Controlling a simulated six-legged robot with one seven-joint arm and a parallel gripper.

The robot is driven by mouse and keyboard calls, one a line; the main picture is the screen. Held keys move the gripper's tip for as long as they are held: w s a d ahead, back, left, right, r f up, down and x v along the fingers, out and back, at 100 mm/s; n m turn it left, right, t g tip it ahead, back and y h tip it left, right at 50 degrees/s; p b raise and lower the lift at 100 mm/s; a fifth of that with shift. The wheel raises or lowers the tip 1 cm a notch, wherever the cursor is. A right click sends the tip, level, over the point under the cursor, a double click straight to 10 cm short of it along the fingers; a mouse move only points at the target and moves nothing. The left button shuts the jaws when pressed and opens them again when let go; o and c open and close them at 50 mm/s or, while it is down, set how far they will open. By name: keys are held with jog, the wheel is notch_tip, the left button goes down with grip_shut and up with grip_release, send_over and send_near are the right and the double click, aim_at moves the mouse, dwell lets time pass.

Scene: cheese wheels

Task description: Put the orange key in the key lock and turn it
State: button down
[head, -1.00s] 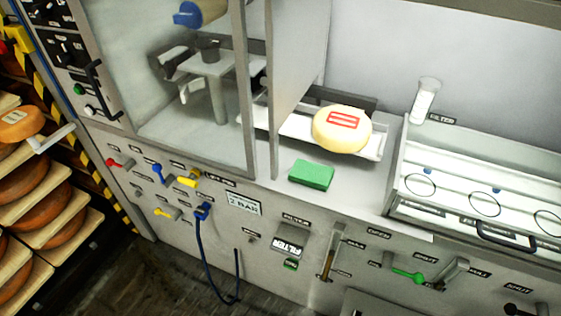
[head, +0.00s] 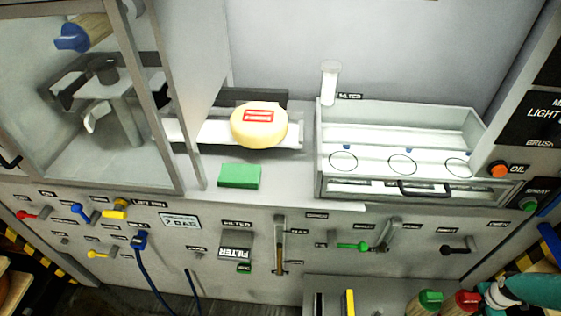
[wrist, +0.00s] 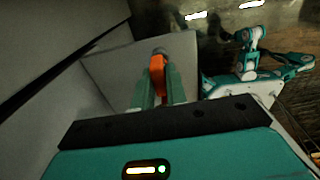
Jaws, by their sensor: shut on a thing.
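In the wrist view my gripper (wrist: 159,88) has its two teal fingers closed on the orange key (wrist: 157,76). The key stands up between the fingertips, with a small grey round part at its far end, in front of a grey panel. I cannot tell whether that end touches anything. In the head view a teal and white part of my arm is at the bottom right corner; the key and fingertips cannot be made out there. I cannot identify the key lock in either view.
A cheese wheel (head: 259,126) with a red label lies on a white tray. A green sponge (head: 240,175) sits in front of it. A long clear-fronted bin (head: 340,108) is to the right. Green (head: 431,298) and red-topped (head: 467,301) items stand near my arm. An orange button (head: 498,171) is on the right wall.

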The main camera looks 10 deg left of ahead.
jog(key=shift+r, duration=1.55)
jog(key=shift+r, duration=1.45)
